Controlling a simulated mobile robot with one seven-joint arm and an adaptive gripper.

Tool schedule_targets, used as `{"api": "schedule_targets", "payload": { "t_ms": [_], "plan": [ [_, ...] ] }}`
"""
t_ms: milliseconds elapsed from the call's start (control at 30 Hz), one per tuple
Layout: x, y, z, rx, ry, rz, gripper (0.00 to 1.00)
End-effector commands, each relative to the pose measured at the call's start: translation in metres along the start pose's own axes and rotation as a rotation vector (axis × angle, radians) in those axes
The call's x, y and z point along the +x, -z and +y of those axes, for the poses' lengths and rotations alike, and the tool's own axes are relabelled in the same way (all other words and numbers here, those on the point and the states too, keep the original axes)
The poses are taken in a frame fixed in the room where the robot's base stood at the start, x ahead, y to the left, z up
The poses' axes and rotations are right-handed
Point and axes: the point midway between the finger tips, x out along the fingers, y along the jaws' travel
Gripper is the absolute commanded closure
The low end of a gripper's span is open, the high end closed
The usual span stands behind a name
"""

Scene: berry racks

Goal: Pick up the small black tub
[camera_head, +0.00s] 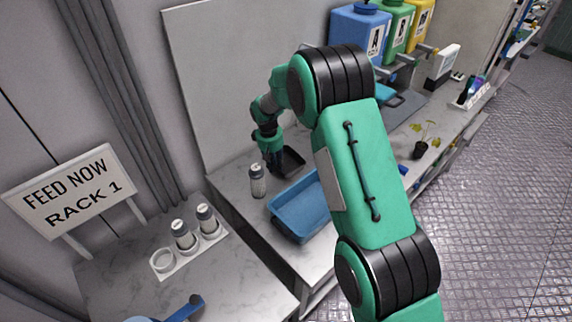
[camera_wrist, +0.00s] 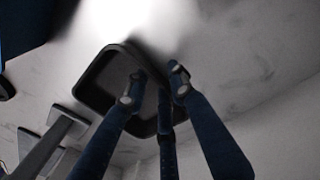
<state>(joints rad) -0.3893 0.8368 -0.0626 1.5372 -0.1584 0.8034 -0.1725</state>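The small black tub (camera_head: 291,160) stands on the marble counter behind the blue tray. In the wrist view the tub (camera_wrist: 88,93) is an open, empty-looking black container with rounded corners. My gripper (camera_head: 273,168) points down at the tub's left side in the head view. In the wrist view my gripper (camera_wrist: 156,86) has its fingertips spread apart, one over the tub's inside and one beyond its wall, with the rim between them. I see a gap between fingertips and wall; exact contact depth is hard to tell.
A blue tray (camera_head: 275,221) lies in front of the tub, and a capped shaker (camera_head: 257,182) stands at its left. Two more shakers sit in a white holder (camera_head: 163,263) near the rack sign (camera_head: 68,191). A potted plant (camera_head: 421,149) and coloured dispensers (camera_head: 360,27) stand farther right.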

Motion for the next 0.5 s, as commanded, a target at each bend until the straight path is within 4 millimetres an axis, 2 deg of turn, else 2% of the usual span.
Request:
{"api": "schedule_targets", "payload": {
  "t_ms": [233,367,500],
  "plan": [
    [0.0000,0.0000,0.0000,0.000,0.000,0.000,0.76],
    [0.0000,0.0000,0.0000,0.000,0.000,0.000,1.00],
    [0.0000,0.0000,-0.0001,0.000,0.000,0.000,1.00]
  ]
}}
